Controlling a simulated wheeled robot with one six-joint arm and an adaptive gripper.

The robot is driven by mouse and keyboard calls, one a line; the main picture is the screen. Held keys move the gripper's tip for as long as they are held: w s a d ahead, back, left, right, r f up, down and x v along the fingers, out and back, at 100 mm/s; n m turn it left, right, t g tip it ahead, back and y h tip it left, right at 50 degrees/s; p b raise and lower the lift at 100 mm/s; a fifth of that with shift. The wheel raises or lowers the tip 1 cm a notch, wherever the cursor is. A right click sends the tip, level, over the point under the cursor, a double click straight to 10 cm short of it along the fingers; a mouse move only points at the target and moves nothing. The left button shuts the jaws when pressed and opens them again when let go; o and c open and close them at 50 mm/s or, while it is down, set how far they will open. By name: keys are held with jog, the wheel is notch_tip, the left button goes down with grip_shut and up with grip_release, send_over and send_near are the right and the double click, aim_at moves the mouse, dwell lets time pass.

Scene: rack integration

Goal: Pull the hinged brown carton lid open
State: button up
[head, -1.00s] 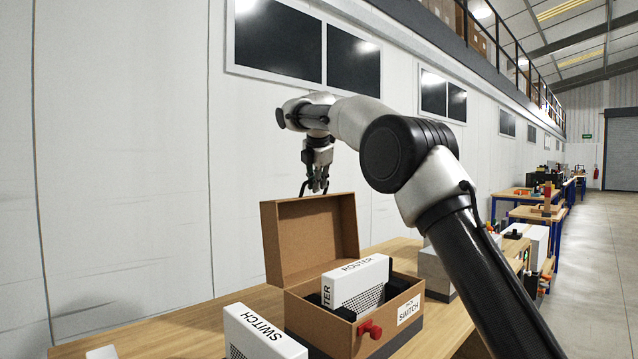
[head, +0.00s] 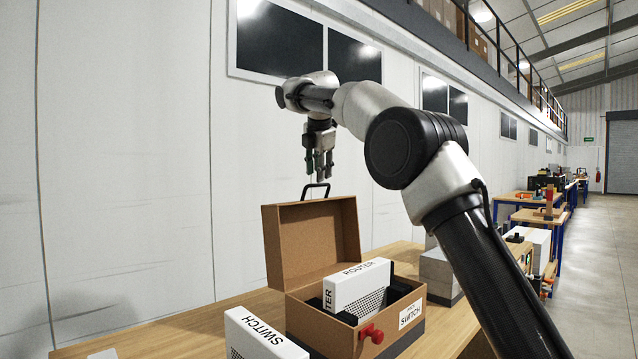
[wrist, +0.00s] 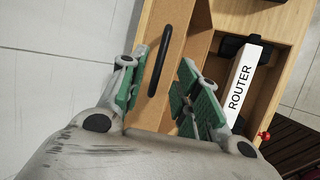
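The brown carton (head: 360,340) stands on the wooden table with its hinged lid (head: 310,240) raised, standing near upright and leaning slightly back. A black handle (head: 316,190) sticks up from the lid's top edge; it also shows in the wrist view (wrist: 160,60). My gripper (head: 320,178) is above the handle, apart from it, with empty fingers. In the wrist view my gripper (wrist: 160,88) has its green-padded fingers spread wide. A white box marked ROUTER (head: 358,285) sits inside the carton between black pads. A red knob (head: 372,333) is on the carton's front.
A white box marked SWITCH (head: 262,335) stands on the table (head: 170,330) left of the carton. A grey box (head: 437,272) stands behind it at right. The white wall (head: 130,150) rises close behind the table. The table's left part is mostly clear.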

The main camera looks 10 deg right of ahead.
jog(key=v, duration=0.5)
jog(key=shift+s+r, duration=0.2)
jog(key=shift+r, duration=0.15)
jog(key=s+d+f+m+g, duration=0.1)
jog(key=s+d+f+m, duration=0.3)
jog(key=s+d, duration=0.45)
jog(key=s+d+f+m, duration=0.1)
jog(key=s+d+m, duration=0.65)
jog(key=s, duration=0.25)
jog(key=s+d+f+m, duration=0.2)
jog(key=s+f+m, duration=0.2)
jog(key=s+f, duration=0.4)
jog(key=s+d+f+m+g, duration=0.1)
jog(key=s+d+f+m, duration=0.2)
jog(key=s+f, duration=0.5)
jog(key=s+d+f+m, duration=0.3)
jog(key=s+f+m, duration=0.2)
jog(key=s+f, duration=0.3)
jog(key=s, duration=0.4)
jog(key=shift+f+m+y, duration=0.15)
jog(key=shift+m+y, duration=0.2)
jog(key=shift+y, duration=0.05)
